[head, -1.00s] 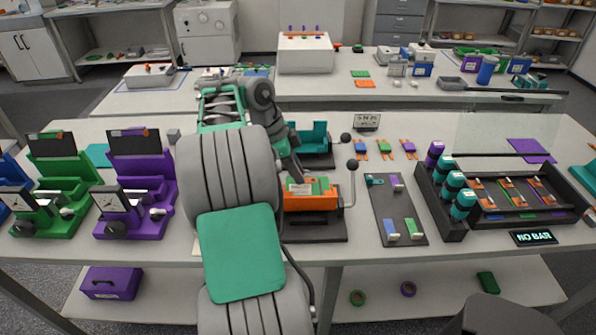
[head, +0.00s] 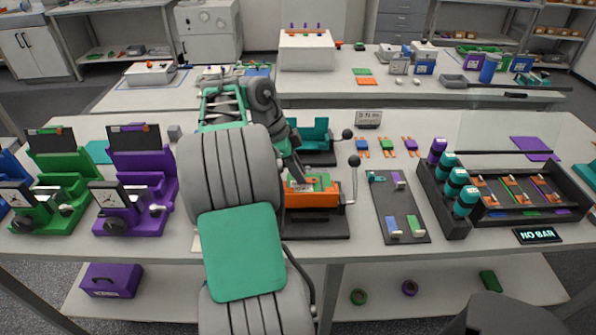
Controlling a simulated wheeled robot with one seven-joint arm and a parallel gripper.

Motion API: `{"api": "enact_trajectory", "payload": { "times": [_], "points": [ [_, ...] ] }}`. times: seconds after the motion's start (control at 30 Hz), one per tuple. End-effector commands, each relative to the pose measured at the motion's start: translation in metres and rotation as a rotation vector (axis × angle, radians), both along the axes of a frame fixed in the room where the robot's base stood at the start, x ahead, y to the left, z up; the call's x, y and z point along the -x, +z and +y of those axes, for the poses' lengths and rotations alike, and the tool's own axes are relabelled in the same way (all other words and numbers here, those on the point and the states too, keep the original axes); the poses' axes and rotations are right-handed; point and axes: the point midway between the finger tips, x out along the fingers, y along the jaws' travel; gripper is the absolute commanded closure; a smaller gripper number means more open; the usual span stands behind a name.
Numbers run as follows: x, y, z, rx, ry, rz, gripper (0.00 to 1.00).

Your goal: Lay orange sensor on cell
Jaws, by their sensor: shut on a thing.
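My gripper (head: 298,180) is low over the orange fixture (head: 313,199) at the middle of the bench. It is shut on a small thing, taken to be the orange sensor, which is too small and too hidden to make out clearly. A green and light-coloured cell (head: 321,182) lies on top of the orange fixture, just right of and under my fingertips. I cannot tell whether the held sensor touches the cell. My arm hides the fixture's left side.
A lever with a black knob (head: 354,161) stands at the fixture's right. A teal fixture (head: 314,138) is behind. A dark board (head: 402,207) with small coloured parts lies to the right, then a black rack (head: 447,222). Purple (head: 153,178) and green (head: 79,178) fixtures stand left.

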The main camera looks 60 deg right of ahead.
Motion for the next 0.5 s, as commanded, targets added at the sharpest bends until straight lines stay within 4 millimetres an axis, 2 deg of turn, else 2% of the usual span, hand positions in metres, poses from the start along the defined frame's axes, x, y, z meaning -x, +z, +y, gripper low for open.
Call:
{"api": "enact_trajectory", "payload": {
  "times": [0.47, 0.5],
  "points": [
    [-0.0001, -0.0054, 0.0001, 0.000, 0.000, 0.000, 1.00],
    [-0.0001, -0.0053, 0.0000, 0.000, 0.000, 0.000, 0.80]
  ]
}}
